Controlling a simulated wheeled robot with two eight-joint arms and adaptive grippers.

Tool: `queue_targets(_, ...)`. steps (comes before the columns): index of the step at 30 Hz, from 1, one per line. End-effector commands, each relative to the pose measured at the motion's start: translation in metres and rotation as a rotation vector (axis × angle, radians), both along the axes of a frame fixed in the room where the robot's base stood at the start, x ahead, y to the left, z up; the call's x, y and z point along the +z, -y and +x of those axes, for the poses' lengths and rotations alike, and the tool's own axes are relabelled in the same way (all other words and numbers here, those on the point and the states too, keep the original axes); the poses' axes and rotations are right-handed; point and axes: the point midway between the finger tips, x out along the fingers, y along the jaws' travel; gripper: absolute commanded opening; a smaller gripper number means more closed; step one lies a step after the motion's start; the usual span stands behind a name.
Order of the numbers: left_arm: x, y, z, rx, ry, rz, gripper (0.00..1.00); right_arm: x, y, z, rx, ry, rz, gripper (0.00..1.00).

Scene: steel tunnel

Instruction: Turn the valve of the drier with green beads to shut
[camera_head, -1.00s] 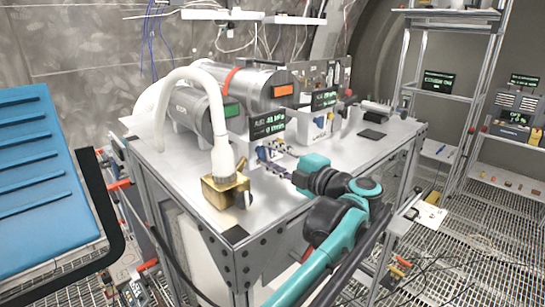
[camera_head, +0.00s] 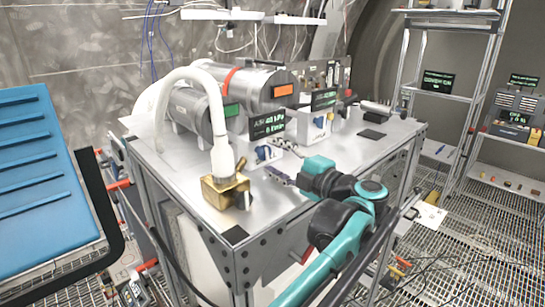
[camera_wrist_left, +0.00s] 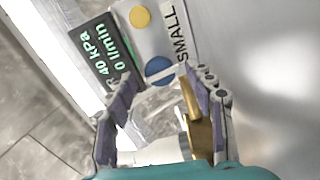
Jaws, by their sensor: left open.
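The grey cylinder with a green window (camera_head: 232,110) lies on the steel bench, beside a larger cylinder with an orange window (camera_head: 284,90). I cannot make out beads in either. A small white valve panel with a blue knob (camera_head: 264,153) stands in front of them; the blue knob (camera_wrist_left: 158,69) shows in the left wrist view beside the label "SMALL" and a yellow disc (camera_wrist_left: 140,17). My left gripper (camera_head: 281,177) is open and empty, its fingers just short of the panel. In the left wrist view its fingers (camera_wrist_left: 160,88) are spread either side of the blue knob, apart from it.
A brass block (camera_head: 225,191) with a white hose (camera_head: 185,78) stands left of my gripper, close to one finger in the wrist view. A display (camera_head: 267,124) reads 40 kPa and 0 l/min. Another white panel with a blue knob (camera_head: 319,121) stands further back. The bench's right side is mostly clear.

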Motion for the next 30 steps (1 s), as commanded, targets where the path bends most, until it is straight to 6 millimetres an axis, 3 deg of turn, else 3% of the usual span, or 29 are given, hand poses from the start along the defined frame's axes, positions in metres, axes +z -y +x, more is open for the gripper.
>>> queue_targets(9,0.000,0.049,-0.048,-0.005,0.000,0.000,0.54,0.000,0.000,0.000,0.000,0.000,0.000,0.40)
queue_targets(15,0.000,0.071,-0.069,-0.002,0.000,0.000,0.54,0.000,0.000,0.000,0.000,0.000,0.000,0.40)
queue_targets(30,0.000,0.076,-0.076,-0.002,0.008,-0.009,0.54,0.001,0.000,0.000,0.000,0.000,0.000,0.40)
